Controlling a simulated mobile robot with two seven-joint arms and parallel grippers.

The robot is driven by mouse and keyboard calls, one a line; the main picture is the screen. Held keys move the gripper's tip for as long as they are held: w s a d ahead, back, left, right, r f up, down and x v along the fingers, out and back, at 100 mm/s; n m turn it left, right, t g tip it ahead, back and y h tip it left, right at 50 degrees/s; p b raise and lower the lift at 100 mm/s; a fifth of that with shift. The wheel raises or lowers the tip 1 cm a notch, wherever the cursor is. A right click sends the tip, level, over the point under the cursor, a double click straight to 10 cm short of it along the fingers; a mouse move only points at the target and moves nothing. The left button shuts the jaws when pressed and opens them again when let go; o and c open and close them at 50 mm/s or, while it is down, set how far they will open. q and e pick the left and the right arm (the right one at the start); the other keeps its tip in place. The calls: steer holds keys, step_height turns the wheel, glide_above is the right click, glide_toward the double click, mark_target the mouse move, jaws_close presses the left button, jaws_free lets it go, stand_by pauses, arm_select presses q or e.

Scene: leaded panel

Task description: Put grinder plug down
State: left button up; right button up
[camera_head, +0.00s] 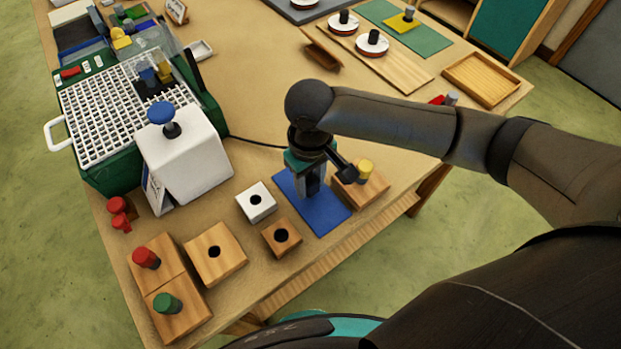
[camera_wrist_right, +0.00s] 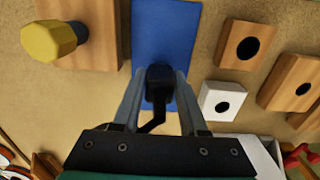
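The grinder (camera_head: 110,110) is a green box with a white grid top at the left of the table. Its black cord (camera_head: 257,141) runs right toward my right gripper (camera_head: 312,188) and passes behind it. That gripper points down over the blue mat (camera_head: 330,222). In the right wrist view, the black plug (camera_wrist_right: 160,77) sits between the tips of the right gripper (camera_wrist_right: 160,92), which look closed against its sides. The plug is over the blue mat (camera_wrist_right: 165,28); whether it touches the mat is unclear. My left gripper is out of view.
A wooden block with a yellow peg (camera_head: 366,168) stands just right of the mat. A white block (camera_head: 262,209) and wooden blocks with holes (camera_head: 216,262) stand left of it. A white housing with a blue knob (camera_head: 160,113) stands before the grinder.

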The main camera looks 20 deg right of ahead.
mark_target(310, 179)
steer(key=o, duration=0.3)
steer(key=shift+o, duration=0.2)
steer(key=shift+r, duration=0.2)
step_height(310, 179, up, 12)
steer(key=p, duration=0.2)
